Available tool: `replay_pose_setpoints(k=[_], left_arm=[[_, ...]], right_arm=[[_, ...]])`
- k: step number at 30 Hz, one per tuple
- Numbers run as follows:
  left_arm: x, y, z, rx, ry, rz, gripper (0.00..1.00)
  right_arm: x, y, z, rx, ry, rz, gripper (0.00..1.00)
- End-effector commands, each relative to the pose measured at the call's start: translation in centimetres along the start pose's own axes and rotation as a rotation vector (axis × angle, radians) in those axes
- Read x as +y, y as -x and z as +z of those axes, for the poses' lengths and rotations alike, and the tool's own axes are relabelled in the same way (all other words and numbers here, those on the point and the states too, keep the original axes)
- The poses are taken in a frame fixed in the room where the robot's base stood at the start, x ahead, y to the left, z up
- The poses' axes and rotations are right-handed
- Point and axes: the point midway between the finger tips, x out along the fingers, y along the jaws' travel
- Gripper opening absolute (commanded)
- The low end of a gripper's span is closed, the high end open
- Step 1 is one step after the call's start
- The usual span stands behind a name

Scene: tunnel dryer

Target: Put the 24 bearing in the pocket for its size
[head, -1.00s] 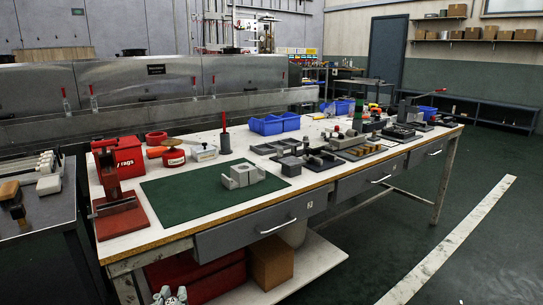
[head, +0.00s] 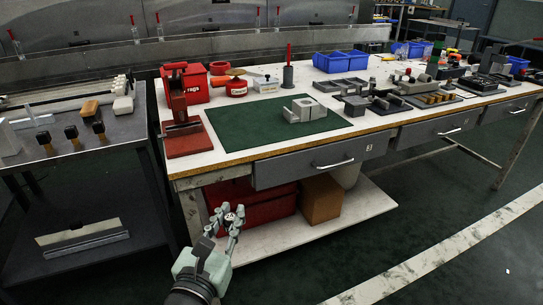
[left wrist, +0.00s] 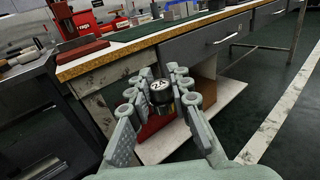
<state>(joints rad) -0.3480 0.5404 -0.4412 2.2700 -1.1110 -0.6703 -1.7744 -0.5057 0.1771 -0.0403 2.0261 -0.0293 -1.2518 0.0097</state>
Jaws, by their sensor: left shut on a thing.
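My left gripper (head: 231,222) is low in front of the workbench, below the height of its top. It is shut on a small dark round piece, the bearing (left wrist: 160,92), which has a white marked top; the marking is too small to read surely. The bearing's top also shows in the head view (head: 229,217) between the fingers. A grey block with upright parts (head: 304,110) stands on the green mat (head: 250,130). Grey fixtures with recesses (head: 385,103) stand right of the mat; I cannot tell which pocket fits the bearing. My right gripper is not in view.
The workbench's front edge and drawer (head: 320,160) stand beyond the gripper. A red press (head: 180,120) is at the mat's left. A dark side table (head: 90,145) holds brushes and a block. Blue bins (head: 340,62) stand at the back. Most of the mat is clear.

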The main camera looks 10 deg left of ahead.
Motion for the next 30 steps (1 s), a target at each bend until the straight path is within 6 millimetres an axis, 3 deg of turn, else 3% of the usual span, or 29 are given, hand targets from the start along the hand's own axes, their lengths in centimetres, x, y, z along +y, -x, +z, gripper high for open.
replay_pose_setpoints(k=[5, 18, 30], left_arm=[[-1.5, 0.2, 1.6, -0.005, -0.003, -0.086, 0.00], [-10.0, 1.5, 8.9, -0.009, -0.008, -0.560, 0.00], [-12.6, 1.9, 10.6, -0.002, -0.003, -0.708, 0.00]], right_arm=[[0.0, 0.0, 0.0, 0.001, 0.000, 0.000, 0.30], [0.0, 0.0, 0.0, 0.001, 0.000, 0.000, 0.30], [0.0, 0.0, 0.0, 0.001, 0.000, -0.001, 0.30]])
